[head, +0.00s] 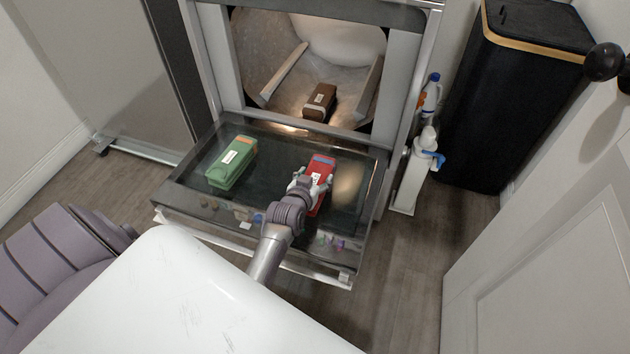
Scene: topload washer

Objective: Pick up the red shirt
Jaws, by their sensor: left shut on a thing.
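The red shirt (322,166) shows as a red folded block with a white label. It lies on the dark glass panel (268,170) of the opened machine, right of its middle. My left gripper (311,184) is shut on the red shirt, at its near left side. The gripper and wrist hide part of the shirt's near end. I cannot tell whether the shirt is lifted off the panel. My right gripper is not in view.
A green folded block (232,163) lies on the panel to the left. A brown one (319,102) sits inside the lit opening. White bottles (428,140) stand right of the machine, beside a black hamper (505,95). A white door (560,240) is at the right.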

